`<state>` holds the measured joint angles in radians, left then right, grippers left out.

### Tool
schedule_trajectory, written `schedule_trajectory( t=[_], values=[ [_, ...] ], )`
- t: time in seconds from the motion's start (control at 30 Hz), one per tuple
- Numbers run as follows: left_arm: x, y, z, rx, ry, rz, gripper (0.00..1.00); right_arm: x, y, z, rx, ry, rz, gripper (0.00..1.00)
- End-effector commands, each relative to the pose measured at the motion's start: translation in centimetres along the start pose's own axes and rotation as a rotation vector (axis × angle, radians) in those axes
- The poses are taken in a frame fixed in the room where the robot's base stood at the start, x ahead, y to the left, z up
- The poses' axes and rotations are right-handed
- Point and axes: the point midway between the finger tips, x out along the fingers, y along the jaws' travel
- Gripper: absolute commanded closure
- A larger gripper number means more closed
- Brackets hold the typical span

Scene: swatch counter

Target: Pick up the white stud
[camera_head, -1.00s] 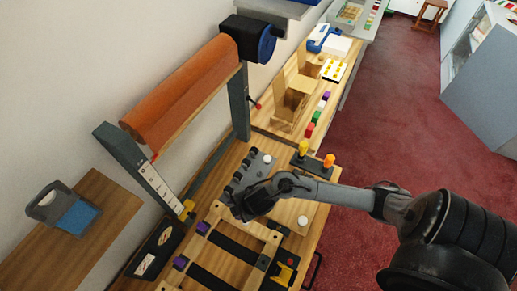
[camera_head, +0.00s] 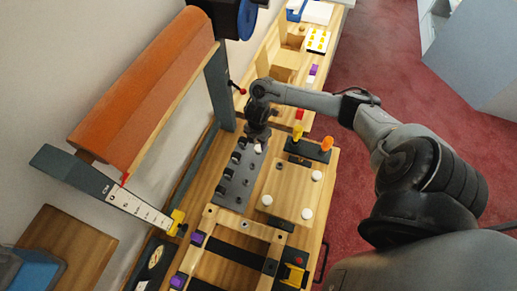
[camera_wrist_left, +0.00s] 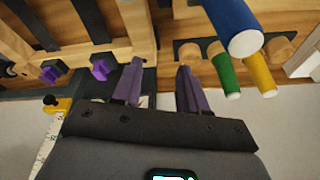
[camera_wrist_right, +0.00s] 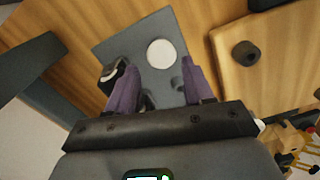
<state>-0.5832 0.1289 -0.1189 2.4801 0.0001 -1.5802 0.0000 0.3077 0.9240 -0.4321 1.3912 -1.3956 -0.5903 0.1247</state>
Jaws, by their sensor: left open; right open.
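A white stud (camera_head: 257,148) sits at the far end of a grey rack (camera_head: 236,180) on the wooden counter. It shows as a white disc in the right wrist view (camera_wrist_right: 161,53), just beyond and between my right fingertips. My right gripper (camera_head: 258,136) is open, right above that end of the rack, with nothing between its fingers. Other white studs (camera_head: 316,175) (camera_head: 306,213) (camera_head: 267,200) stand on a wooden board (camera_head: 288,190). My left gripper (camera_wrist_left: 158,72) is open and empty in the left wrist view; it is out of the head view.
A black holder (camera_head: 308,150) with yellow and orange knobs stands right of the rack. An orange roll (camera_head: 150,85) on a grey frame rises at the left. A wooden frame with purple clips (camera_head: 197,238) lies in front.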

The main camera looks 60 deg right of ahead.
Motion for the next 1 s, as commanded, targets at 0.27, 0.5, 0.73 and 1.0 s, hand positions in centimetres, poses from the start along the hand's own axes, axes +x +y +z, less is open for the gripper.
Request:
schedule_trajectory(
  t=[0.27,0.5,0.73,1.0],
  values=[
    [-0.1,0.1,-0.1,-0.002,0.002,0.002,0.57,2.4,-0.3,0.1,0.001,0.000,-0.002,0.48],
    [0.0,0.3,-0.2,-0.010,0.005,0.009,0.57,5.0,-0.4,0.3,0.000,0.000,0.000,0.48],
    [0.0,0.3,-0.2,-0.013,0.006,0.011,0.57,5.4,-0.3,0.4,-0.001,-0.002,0.002,0.48],
    [0.0,0.3,-0.2,-0.009,0.006,0.008,0.57,5.3,-0.3,0.3,-0.001,-0.002,0.001,0.76]
  ],
)
